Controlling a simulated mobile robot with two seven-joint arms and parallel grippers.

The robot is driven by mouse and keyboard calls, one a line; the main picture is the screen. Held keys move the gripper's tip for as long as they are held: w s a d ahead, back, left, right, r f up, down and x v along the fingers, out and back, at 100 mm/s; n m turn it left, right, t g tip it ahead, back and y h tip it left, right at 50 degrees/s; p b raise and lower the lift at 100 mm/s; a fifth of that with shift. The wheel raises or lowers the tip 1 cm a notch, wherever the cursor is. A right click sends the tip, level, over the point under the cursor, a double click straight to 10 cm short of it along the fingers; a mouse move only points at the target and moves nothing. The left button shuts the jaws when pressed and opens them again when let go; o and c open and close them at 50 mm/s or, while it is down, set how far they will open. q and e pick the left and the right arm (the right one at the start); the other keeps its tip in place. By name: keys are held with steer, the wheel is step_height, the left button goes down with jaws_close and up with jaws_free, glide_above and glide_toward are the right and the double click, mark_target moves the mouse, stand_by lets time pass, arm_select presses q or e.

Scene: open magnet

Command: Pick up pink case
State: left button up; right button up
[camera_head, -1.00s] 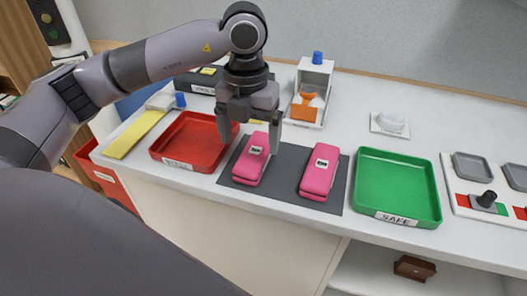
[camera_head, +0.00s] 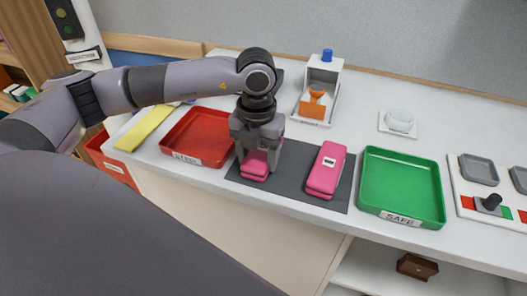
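Two pink cases are on the dark grey mat (camera_head: 295,190). The left pink case (camera_head: 256,170) is mostly hidden under my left gripper (camera_head: 259,160), with only its near end and part of its top showing. The gripper points down, with its fingers at either side of this case. I cannot tell whether the fingers press on it. The right pink case (camera_head: 326,172) lies free on the mat, with a small white label on top. My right gripper is not in view.
A red tray (camera_head: 185,155) stands left of the mat and a green tray (camera_head: 400,185) marked SAFE stands right of it. Behind are a white stand (camera_head: 330,75) with an orange part (camera_head: 313,103) and a white bowl (camera_head: 399,121). A control panel (camera_head: 470,205) is far right.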

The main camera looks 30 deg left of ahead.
arm_select(q)
steer(key=shift+c, duration=1.1)
steer(key=shift+r, duration=0.1)
